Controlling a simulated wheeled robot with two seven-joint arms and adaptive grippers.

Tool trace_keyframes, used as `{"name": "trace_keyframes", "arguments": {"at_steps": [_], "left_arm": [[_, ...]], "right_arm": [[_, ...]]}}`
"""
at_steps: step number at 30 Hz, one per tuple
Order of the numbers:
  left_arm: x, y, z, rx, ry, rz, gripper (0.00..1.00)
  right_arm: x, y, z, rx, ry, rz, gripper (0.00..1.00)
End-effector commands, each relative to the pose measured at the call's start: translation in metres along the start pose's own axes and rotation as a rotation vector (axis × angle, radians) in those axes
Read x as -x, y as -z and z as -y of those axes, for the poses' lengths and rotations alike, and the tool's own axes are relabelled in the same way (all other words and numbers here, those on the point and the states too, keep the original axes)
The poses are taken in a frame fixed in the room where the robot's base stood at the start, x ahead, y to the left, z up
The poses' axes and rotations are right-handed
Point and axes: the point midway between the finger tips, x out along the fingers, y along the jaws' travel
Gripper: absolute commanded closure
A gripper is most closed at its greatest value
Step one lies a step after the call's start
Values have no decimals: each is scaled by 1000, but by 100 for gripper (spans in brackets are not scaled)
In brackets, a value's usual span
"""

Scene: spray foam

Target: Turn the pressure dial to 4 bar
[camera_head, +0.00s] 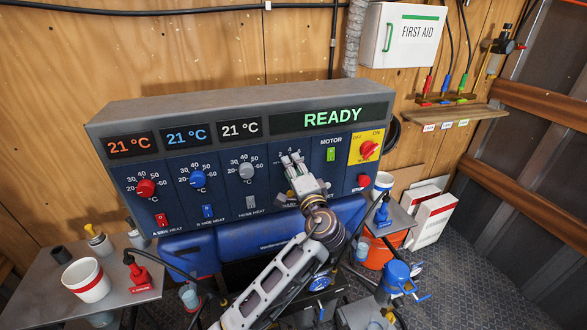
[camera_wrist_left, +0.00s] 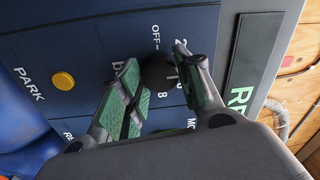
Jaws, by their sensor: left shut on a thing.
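The pressure dial is a dark round knob (camera_wrist_left: 158,72) on the blue panel, with OFF, 2, 8 and "bar" printed around it in the wrist view. My left gripper (camera_head: 292,161) is at this dial and covers it in the head view, where only the upper scale numbers show. In the wrist view the left fingers (camera_wrist_left: 156,60) lie on either side of the knob, shut on it. The knob's pointer is hidden, so I cannot tell its setting. My right gripper is not in view.
The control panel (camera_head: 220,190) has a red knob (camera_head: 146,188), a blue knob (camera_head: 198,179) and a grey knob (camera_head: 246,171) left of the dial. A green motor switch (camera_head: 331,154) and a red-on-yellow main switch (camera_head: 368,149) are to its right. The display (camera_head: 332,117) reads READY.

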Motion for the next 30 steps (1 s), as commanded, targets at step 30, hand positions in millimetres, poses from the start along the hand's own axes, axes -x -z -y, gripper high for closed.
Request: {"name": "trace_keyframes", "arguments": {"at_steps": [30], "left_arm": [[38, 0, -1, 1, -3, -2, 43]], "right_arm": [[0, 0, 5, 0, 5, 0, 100]]}}
